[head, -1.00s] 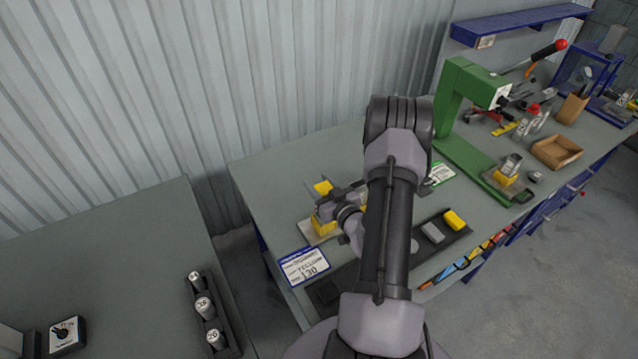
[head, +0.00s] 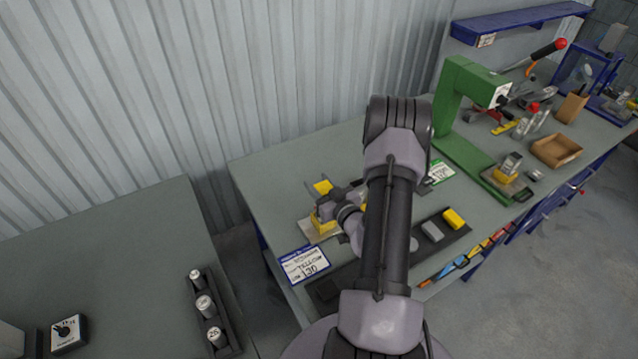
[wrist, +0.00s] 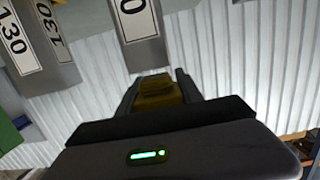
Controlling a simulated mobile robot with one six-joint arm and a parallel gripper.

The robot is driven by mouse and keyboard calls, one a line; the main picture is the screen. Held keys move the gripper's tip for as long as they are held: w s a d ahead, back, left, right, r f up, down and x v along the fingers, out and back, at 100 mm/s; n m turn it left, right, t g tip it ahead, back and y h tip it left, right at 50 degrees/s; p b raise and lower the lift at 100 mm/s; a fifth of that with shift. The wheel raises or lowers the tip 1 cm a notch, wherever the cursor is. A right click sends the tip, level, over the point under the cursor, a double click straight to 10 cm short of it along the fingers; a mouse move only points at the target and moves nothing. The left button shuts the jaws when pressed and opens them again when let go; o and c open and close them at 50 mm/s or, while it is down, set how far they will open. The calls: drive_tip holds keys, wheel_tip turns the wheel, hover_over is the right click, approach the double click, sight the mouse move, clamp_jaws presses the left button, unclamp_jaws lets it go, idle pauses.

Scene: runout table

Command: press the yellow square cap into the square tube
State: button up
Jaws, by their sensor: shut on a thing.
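My gripper (wrist: 156,85) is shut on the yellow square cap (wrist: 158,94), which shows between its two dark fingers in the wrist view. Just beyond the fingertips is the end of a grey square part with a white label (wrist: 138,35), seemingly the square tube. I cannot tell whether cap and tube touch. My arm hides part of this area, and the cap cannot be told apart there.
A dark tray (head: 440,236) holds a grey block (head: 432,232) and a yellow block (head: 453,219). A label card (head: 303,264) lies at the bench's front left. A green press (head: 455,110) stands to the right. More grey labelled parts (wrist: 42,45) fill the wrist view's upper left.

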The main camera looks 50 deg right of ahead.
drive_tip(key=shift+f+b, duration=0.5)
drive_tip(key=shift+f, duration=0.3)
drive_tip(key=shift+r, duration=0.15)
drive_tip(key=shift+r+p, duration=0.55)
drive_tip(key=shift+p, duration=0.25)
drive_tip(key=shift+f, duration=0.1)
drive_tip(key=shift+p, duration=0.65)
idle(0.4)
drive_tip(key=shift+f+b, duration=0.45)
drive_tip(key=shift+f, duration=0.15)
drive_tip(key=o, duration=1.4)
